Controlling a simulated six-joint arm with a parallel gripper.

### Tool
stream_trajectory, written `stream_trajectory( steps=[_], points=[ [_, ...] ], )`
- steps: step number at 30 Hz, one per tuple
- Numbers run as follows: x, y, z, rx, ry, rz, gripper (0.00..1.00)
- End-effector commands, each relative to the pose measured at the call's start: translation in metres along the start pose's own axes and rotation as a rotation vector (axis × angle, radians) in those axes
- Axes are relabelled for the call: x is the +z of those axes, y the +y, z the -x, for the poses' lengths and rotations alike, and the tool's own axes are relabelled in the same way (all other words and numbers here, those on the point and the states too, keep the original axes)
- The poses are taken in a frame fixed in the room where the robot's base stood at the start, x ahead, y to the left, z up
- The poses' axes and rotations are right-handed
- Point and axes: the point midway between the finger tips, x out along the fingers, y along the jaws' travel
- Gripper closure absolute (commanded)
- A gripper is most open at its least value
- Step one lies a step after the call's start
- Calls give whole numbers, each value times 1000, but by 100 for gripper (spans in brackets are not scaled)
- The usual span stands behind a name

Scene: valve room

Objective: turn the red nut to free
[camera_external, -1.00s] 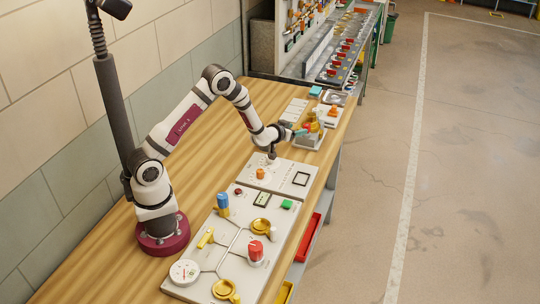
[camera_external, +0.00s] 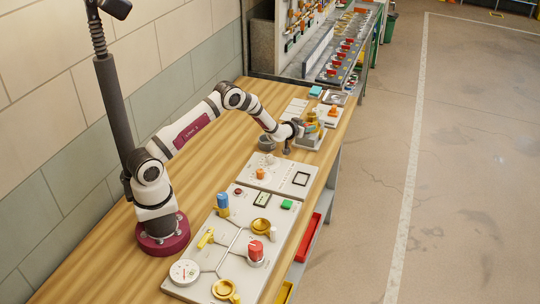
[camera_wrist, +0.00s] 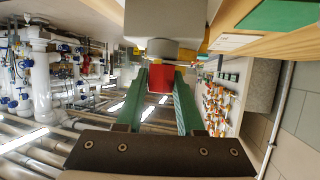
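The red nut (camera_wrist: 160,78) shows in the wrist view as a red block below a pale grey round body (camera_wrist: 168,25). My gripper (camera_wrist: 161,72) has two green fingers set apart, one on each side of the nut near their tips. The nut spans nearly the whole gap, and I cannot tell whether the fingers press on it. In the external view my gripper (camera_external: 311,128) is at a small fixture with orange and yellow parts (camera_external: 314,115), at the bench's right edge. The nut is hidden or too small to make out there.
A panel with knobs, handles and a gauge (camera_external: 225,255) lies on the near bench. A smaller plate with an orange knob (camera_external: 285,177) lies between it and the fixture. An orange cone-like piece (camera_external: 333,111) stands close behind the gripper. Open floor (camera_external: 460,180) lies to the right.

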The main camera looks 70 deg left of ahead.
Motion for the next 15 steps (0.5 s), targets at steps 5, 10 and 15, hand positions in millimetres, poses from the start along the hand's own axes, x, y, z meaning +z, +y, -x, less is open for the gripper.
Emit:
stream_trajectory(
  steps=[5, 10, 15],
  points=[
    [0, 0, 0, 0, 0, 0, 100],
    [0, 1, 0, -11, 2, 6, 100],
    [-2, 1, 0, -118, 5, 52, 100]
  ],
)
